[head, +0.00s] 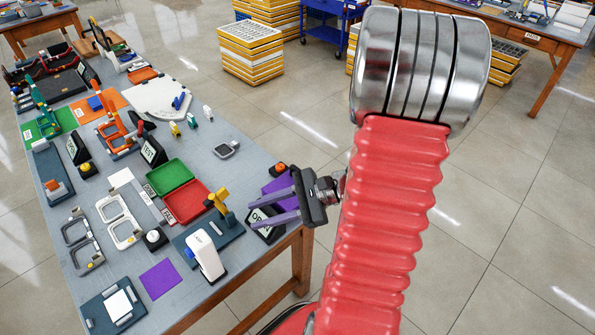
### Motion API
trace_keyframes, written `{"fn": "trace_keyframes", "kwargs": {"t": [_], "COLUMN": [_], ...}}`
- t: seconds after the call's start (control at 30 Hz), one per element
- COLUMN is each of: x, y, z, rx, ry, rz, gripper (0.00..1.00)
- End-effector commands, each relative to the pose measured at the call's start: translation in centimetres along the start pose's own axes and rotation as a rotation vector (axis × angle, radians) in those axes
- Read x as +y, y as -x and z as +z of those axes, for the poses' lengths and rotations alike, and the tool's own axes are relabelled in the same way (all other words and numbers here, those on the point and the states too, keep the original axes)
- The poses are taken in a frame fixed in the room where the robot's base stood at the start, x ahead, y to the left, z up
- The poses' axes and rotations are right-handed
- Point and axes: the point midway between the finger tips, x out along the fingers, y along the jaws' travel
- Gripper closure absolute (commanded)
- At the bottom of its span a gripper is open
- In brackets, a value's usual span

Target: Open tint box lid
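My gripper (252,214) is at the right edge of the grey-blue table, its two purple-grey fingers pointing left and spread apart. Nothing shows held between them. A purple block or box (278,186) sits right behind the upper finger, partly hidden by it; it may be the tint box, but I cannot make out a lid or whether it is open. I cannot tell whether the finger touches it. A dark sign with white lettering (264,224) stands behind and below the fingers, partly covered by them.
The table (225,115) is crowded. A green tray (170,176) and a red tray (187,200) lie left of my gripper. A yellow-topped fixture (219,202) and a white device (205,255) stand close by. A small grey frame (227,149) lies farther back, with bare tabletop around it.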

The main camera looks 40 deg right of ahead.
Motion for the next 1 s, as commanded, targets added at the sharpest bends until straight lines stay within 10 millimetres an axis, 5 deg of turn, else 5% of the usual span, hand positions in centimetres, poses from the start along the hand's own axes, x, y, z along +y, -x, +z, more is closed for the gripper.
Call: {"fn": "trace_keyframes", "kwargs": {"t": [0.33, 0.7, 1.0], "x": [-3.9, -4.1, -3.8], "y": [6.1, 14.2, 15.8], "z": [-7.3, -16.1, -17.6], "rx": [-0.154, -0.286, -0.306], "ry": [-0.337, -0.601, -0.638], "rz": [-0.419, -0.854, -0.933], "gripper": [0.69, 0.69, 0.69]}}
